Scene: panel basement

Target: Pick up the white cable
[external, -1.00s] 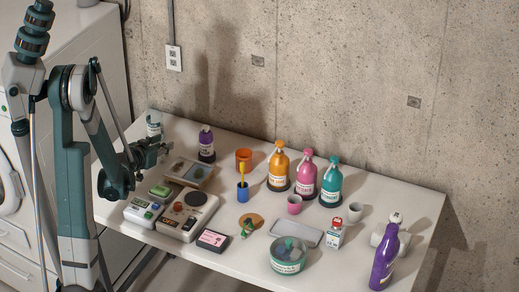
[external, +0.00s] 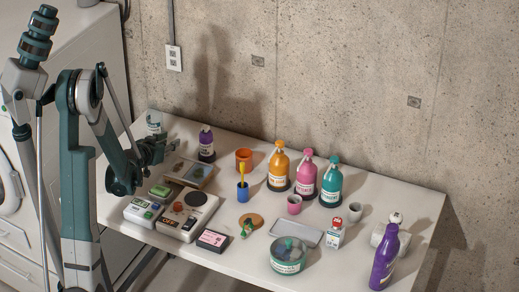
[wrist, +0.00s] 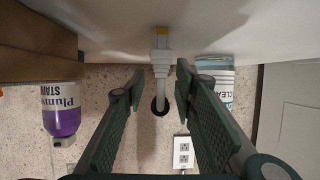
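The white cable (wrist: 161,75) shows in the wrist view, with a straight white end, a yellow tip and a curved lower part by a dark round spot. It lies between the two fingers of my gripper (wrist: 158,82), with a visible gap on both sides. The fingers are apart and hold nothing. In the external view, my gripper (external: 160,150) is at the table's back left, beside the tray and low over the table. I cannot make out the cable there; the gripper and arm may hide it.
A purple bottle (wrist: 60,110) stands left of my fingers in the wrist view, and a clear bottle (wrist: 215,78) close by the right finger. A tray (external: 188,172), a scale (external: 187,215) and several bottles and cups crowd the table (external: 345,265). The concrete wall (external: 330,70) is behind.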

